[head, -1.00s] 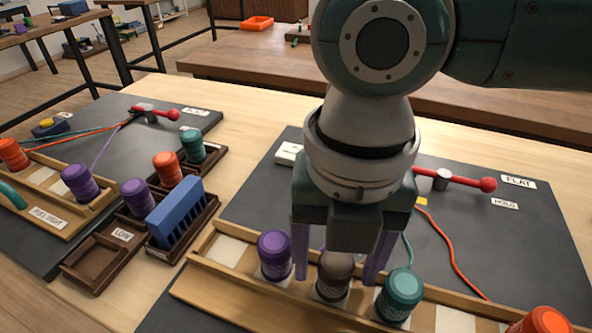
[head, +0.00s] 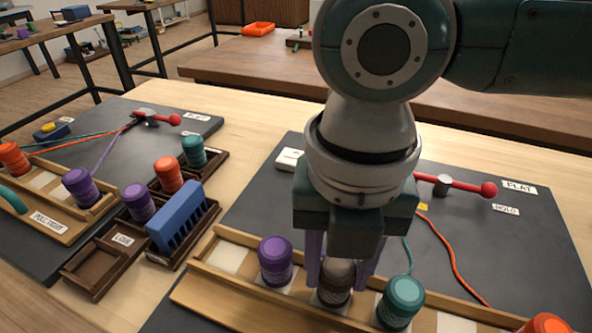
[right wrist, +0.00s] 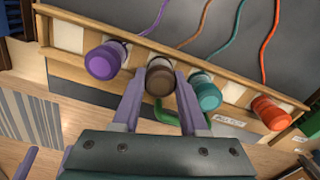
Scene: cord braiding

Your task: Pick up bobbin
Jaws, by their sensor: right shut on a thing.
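A brown bobbin (head: 337,282) stands in the wooden rack (head: 228,302) on the near right board, between a purple bobbin (head: 275,258) and a teal bobbin (head: 401,299). My right gripper (head: 339,276) points down and is shut on the brown bobbin, which still sits at its place in the rack. The right wrist view shows the brown bobbin (right wrist: 160,77) between the two purple fingers (right wrist: 160,84), with the purple bobbin (right wrist: 104,61) and the teal bobbin (right wrist: 206,94) close on either side. My left gripper is not seen.
An orange bobbin (head: 547,324) stands farther right in the rack. A red-ended lever (head: 465,185) lies across the dark board (head: 510,255). A blue comb-like block (head: 176,216) and dark trays (head: 97,270) are on the left, beside a second board with bobbins.

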